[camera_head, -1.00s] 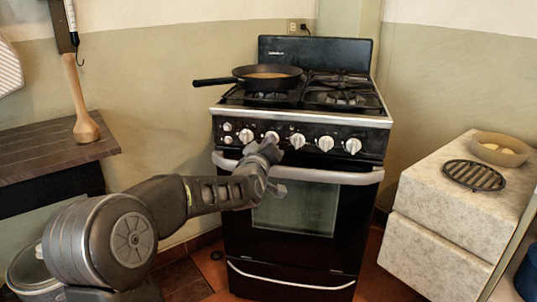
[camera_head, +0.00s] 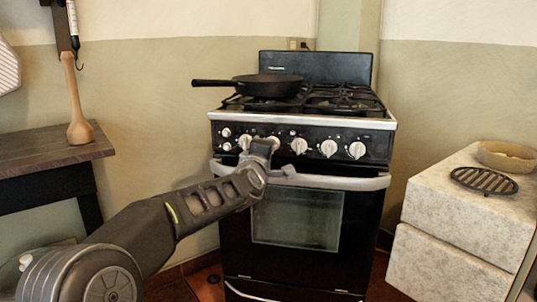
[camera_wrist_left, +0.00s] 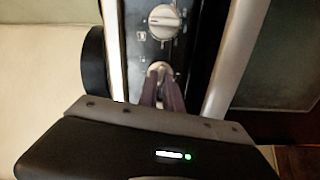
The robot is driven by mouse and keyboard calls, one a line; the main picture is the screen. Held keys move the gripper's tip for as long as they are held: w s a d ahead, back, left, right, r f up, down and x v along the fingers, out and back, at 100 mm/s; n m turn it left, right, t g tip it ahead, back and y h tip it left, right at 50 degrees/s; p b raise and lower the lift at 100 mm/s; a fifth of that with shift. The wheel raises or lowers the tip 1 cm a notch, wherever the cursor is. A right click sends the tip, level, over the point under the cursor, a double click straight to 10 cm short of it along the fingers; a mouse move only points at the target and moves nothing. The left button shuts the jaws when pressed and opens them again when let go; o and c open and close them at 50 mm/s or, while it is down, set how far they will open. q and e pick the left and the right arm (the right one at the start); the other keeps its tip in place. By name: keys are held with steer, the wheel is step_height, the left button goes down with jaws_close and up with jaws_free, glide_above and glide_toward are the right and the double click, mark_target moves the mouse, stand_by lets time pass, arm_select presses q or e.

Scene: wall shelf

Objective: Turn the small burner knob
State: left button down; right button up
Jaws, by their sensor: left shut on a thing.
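The black stove's front panel (camera_head: 312,134) carries a row of white burner knobs. My left gripper (camera_head: 264,146) is at the left part of this row, in front of the panel. In the left wrist view its two dark fingers (camera_wrist_left: 162,92) are shut on a white knob (camera_wrist_left: 158,69), which is mostly hidden between them. Another white knob (camera_wrist_left: 165,21) stands beside it, untouched, with its pointer ridge showing. In the head view, white knobs (camera_head: 299,146) show clear to the right of the gripper, and one large knob (camera_head: 245,141) shows just left. My right gripper is not in view.
The oven door handle (camera_head: 325,181) runs just below the knobs, close to my left gripper. A black pan (camera_head: 268,87) sits on the stove top. A stone counter (camera_head: 450,215) with a round grate (camera_head: 484,180) stands to the right. A wooden table (camera_head: 50,150) stands to the left.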

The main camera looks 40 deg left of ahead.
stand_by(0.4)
arm_select(q)
steer(key=c, duration=1.5)
jaws_free()
steer(key=shift+s+d, duration=0.15)
steer(key=shift+s, duration=0.3)
steer(key=p+v, duration=0.1)
steer(key=v, duration=0.5)
steer(key=shift+s+d, duration=0.15)
steer(key=shift+s, duration=0.2)
jaws_close()
